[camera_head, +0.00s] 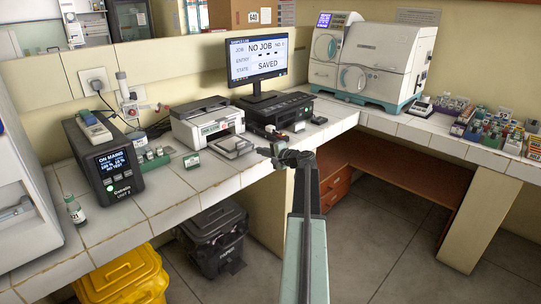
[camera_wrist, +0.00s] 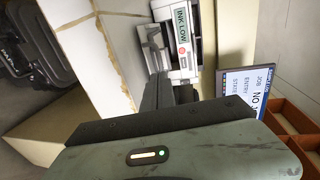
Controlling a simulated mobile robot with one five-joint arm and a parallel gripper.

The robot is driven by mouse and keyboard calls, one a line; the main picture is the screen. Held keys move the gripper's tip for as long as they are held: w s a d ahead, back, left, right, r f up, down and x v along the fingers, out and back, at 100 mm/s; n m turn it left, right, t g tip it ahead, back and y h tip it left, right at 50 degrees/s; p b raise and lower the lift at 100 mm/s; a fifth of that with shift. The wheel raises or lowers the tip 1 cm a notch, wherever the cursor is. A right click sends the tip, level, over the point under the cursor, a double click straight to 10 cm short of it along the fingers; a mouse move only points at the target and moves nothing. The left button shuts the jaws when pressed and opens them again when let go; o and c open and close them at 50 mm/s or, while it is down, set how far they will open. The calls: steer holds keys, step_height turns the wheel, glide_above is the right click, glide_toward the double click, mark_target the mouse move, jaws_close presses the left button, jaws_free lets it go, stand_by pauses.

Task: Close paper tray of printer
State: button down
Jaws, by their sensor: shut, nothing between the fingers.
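The white and grey printer (camera_head: 208,121) stands on the tiled counter. Its paper tray (camera_head: 233,147) sticks out at the front, toward the counter's edge. My gripper (camera_head: 266,152) is shut and empty, just right of the tray's outer end; whether it touches the tray I cannot tell. In the wrist view the printer (camera_wrist: 188,22) appears turned sideways with an "INK LOW" label. The tray (camera_wrist: 153,45) shows there beyond my dark fingers (camera_wrist: 160,78), which hide part of it.
A monitor (camera_head: 257,63) and a black device (camera_head: 278,108) stand right of the printer. A black UPS box (camera_head: 103,160) is farther left. A black bin (camera_head: 215,240) and yellow bin (camera_head: 122,279) stand below the counter.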

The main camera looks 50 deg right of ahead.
steer(key=b+x, duration=0.1)
steer(key=x, duration=0.5)
steer(key=shift+w, duration=0.4)
steer(key=shift+w, duration=0.1)
